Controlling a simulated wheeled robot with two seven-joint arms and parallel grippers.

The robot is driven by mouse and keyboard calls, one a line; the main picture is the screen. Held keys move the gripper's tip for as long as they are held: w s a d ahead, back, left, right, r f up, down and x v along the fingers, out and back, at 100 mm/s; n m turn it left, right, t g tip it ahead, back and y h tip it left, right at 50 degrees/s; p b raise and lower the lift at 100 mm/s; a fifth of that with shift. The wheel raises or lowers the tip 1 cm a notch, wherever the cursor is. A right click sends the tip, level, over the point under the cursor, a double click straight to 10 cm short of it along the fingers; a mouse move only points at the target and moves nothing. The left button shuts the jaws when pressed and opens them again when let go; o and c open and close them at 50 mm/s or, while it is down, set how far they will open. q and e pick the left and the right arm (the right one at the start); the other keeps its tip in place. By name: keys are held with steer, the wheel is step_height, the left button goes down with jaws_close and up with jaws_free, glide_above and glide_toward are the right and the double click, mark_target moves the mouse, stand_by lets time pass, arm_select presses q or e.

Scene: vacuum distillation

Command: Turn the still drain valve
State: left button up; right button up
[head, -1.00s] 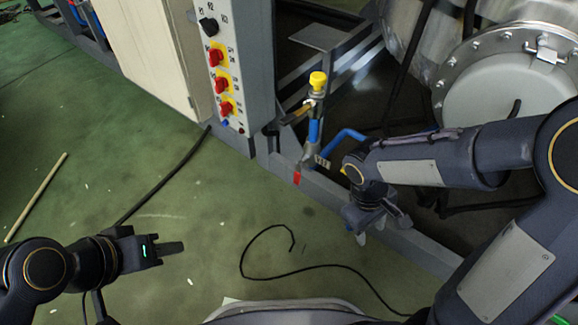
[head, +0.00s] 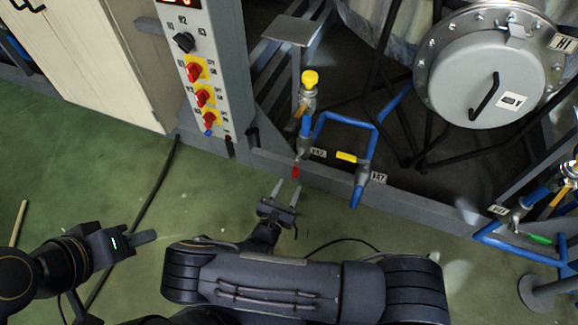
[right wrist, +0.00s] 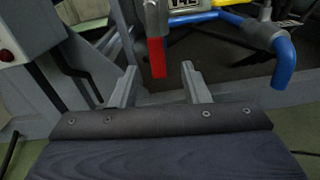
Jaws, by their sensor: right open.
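Several valves sit on blue pipework at the grey frame; I cannot tell which is the still drain valve. A red valve handle (head: 296,172) hangs below the yellow-capped valve (head: 309,80). To its right is a valve with a yellow handle (head: 346,157), and at far right one with a green handle (head: 540,239). My right gripper (head: 287,191) is open and empty, just short of the red handle. In the right wrist view the red handle (right wrist: 157,58) shows beyond the gap between the fingers (right wrist: 161,82). My left gripper (head: 143,238) hangs at left, away from the valves; its jaw gap is hidden.
A grey control box (head: 205,75) with red knobs stands left of the valves. The grey frame beam (head: 420,205) runs below the pipes. A round steel hatch (head: 485,75) is at upper right. A black cable (head: 150,205) lies on the open green floor.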

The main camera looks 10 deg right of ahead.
mark_target(295, 173)
steer(key=shift+t, duration=0.3)
steer(key=x, duration=0.2)
steer(key=b+x, duration=0.1)
steer(key=x, duration=0.3)
steer(key=shift+w+a+f+b, duration=0.1)
steer(key=shift+w+f+b, duration=0.1)
steer(key=shift+f+b, duration=0.15)
steer(key=shift+x, duration=0.8)
steer(key=shift+r, duration=0.1)
jaws_close()
